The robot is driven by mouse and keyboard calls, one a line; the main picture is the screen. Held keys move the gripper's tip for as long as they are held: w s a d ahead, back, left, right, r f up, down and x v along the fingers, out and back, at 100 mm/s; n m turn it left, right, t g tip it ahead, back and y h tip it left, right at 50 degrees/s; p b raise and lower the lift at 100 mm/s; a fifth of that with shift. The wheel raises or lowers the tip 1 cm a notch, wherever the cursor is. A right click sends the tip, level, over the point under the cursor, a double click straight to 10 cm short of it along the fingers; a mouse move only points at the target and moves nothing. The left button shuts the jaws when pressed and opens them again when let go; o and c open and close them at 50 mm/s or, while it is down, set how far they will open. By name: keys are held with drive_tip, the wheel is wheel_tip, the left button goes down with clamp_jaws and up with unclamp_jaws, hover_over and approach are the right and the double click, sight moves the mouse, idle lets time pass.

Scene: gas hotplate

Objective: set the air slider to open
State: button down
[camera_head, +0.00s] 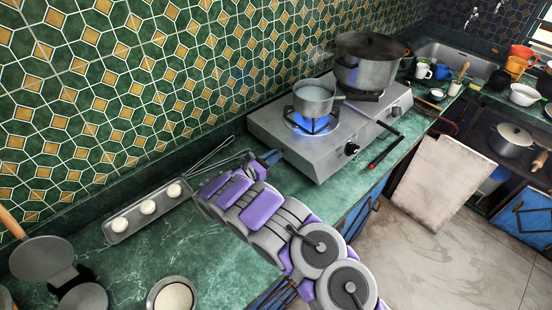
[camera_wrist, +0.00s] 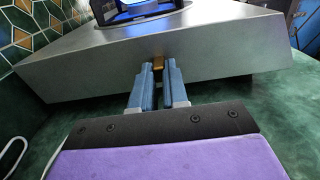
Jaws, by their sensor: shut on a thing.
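The gas hotplate (camera_head: 295,140) is a grey steel box on the green counter, and its side wall (camera_wrist: 85,75) fills the upper part of the wrist view. A small brass-coloured piece (camera_wrist: 158,63), which looks like the air slider, sits low on that wall. My gripper (camera_wrist: 159,80) has its blue fingers shut on this piece, which covers most of it. In the head view my gripper (camera_head: 270,157) is at the hotplate's near left side, and the slider cannot be made out there. Whether the slider stands open or closed cannot be told.
A small pot (camera_head: 314,98) sits over a lit blue flame (camera_head: 312,124) on the near burner. A tray with dough balls (camera_head: 123,222) and a bowl (camera_head: 172,296) lie left of my arm.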

drive_tip(key=shift+w+a+r, duration=0.1)
drive_tip(key=shift+a, duration=0.05)
drive_tip(key=c, duration=1.1)
unclamp_jaws()
drive_tip(key=shift+w+a, duration=0.1)
drive_tip(key=shift+a, duration=0.05)
drive_tip(key=shift+s+a, duration=0.2)
drive_tip(key=shift+s, duration=0.2)
drive_tip(key=p+v, duration=0.3)
drive_tip(key=v, duration=1.3)
drive_tip(key=shift+s+a, duration=0.15)
drive_tip(key=shift+a, duration=0.15)
